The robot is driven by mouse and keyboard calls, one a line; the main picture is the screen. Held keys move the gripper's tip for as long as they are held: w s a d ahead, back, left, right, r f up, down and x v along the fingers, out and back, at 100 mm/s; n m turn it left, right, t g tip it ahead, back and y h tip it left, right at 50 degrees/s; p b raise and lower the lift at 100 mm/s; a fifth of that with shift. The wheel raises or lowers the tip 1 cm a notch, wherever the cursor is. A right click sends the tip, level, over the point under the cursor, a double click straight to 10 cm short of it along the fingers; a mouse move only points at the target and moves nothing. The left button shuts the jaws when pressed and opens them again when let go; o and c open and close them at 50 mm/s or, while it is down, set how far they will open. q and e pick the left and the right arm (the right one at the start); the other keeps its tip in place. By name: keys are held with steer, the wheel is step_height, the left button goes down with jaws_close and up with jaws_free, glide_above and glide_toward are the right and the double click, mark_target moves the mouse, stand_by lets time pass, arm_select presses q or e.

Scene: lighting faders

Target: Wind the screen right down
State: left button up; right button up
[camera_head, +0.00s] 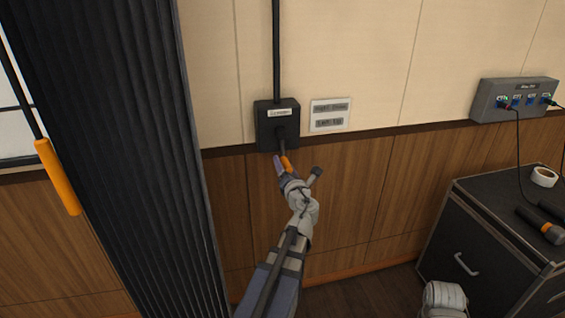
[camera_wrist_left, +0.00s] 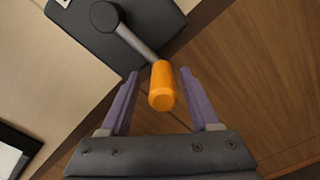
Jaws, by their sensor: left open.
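The screen winder is a black wall box (camera_head: 278,124) with a small label, at the foot of a black vertical tube. A grey crank arm (camera_wrist_left: 136,42) runs from the box's hub to an orange handle (camera_head: 287,163). In the left wrist view the handle (camera_wrist_left: 162,86) points toward the camera, between the two purple fingers. My left gripper (camera_head: 282,162) is open, with a finger on each side of the handle and visible gaps to it. The screen itself cannot be made out. My right gripper is not visible.
At right are a grey wall panel (camera_head: 513,98) and a black cabinet (camera_head: 470,225) bearing tape and microphones.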

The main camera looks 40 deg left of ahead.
arm_select(q)
steer(key=v, duration=0.4)
steer(key=shift+s+d, duration=0.2)
steer(key=shift+s, duration=0.05)
